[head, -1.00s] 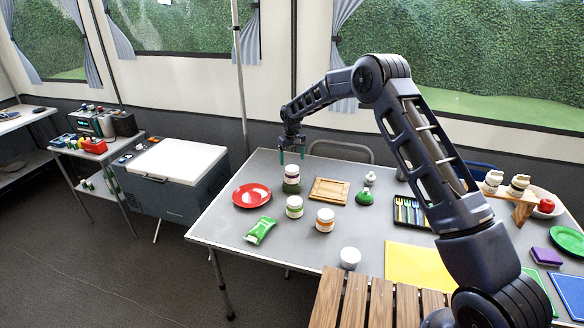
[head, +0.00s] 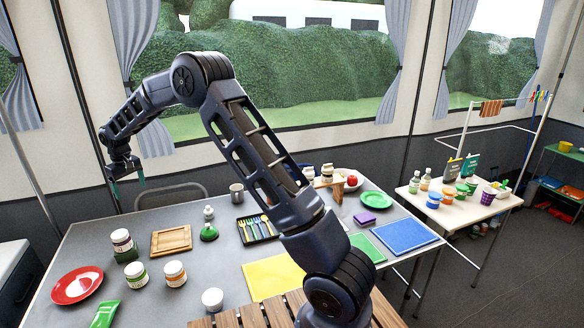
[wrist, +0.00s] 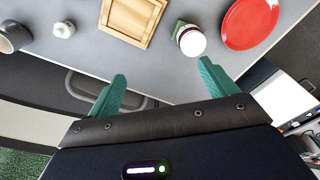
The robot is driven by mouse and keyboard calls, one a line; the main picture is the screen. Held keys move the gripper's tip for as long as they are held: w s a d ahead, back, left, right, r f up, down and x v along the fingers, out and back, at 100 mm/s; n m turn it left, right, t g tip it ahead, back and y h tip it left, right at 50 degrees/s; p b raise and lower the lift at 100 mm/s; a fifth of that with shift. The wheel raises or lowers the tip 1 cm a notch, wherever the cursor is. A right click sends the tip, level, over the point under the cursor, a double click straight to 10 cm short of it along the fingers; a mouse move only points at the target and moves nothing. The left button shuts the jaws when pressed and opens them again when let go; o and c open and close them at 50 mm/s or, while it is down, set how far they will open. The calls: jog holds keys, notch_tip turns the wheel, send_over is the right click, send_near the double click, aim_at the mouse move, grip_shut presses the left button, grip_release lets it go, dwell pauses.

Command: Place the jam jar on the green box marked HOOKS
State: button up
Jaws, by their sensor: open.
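A white-lidded jar (head: 122,239) with a dark label, seemingly the jam jar, stands upright on a small green box (head: 127,256) on the grey table. The lettering on the box is too small to read. In the wrist view the jar's lid (wrist: 192,42) shows with a corner of the green box (wrist: 179,27) beside it. My gripper (head: 128,184) is open and empty, above and behind the jar and apart from it. In the wrist view the gap between its green fingers (wrist: 162,72) is clear, and the jar lies beyond the fingertips.
A red plate (head: 77,286) and a wooden tray (head: 171,240) flank the box. Two other white-lidded jars, one green-labelled (head: 136,274) and one orange-labelled (head: 175,274), stand in front. A chair back (head: 170,189) is behind the table. The air around my gripper is free.

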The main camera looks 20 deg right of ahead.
jog(key=s+d+r+m+t, duration=0.1)
jog(key=s+d+r, duration=0.3)
jog(key=d+r, duration=0.5)
jog(key=s+d+r+m, duration=0.2)
jog(key=s+d+r, duration=0.25)
jog(key=d, duration=0.75)
jog(key=s+d+r+m+t, duration=0.1)
jog(key=s+d+r, duration=0.3)
jog(key=d+r, duration=0.55)
jog(key=s+d+m+t, duration=0.1)
jog(key=s+d+m, duration=0.1)
jog(key=s+d, duration=1.2)
jog(key=s+d+f+m, duration=0.1)
jog(key=s+d+f, duration=0.1)
jog(key=s, duration=0.5)
jog(key=s+d+f+m+t, duration=0.1)
jog(key=s+d+f, duration=0.2)
jog(key=s+d, duration=0.2)
jog(key=s, duration=0.2)
jog(key=shift+s, duration=0.3)
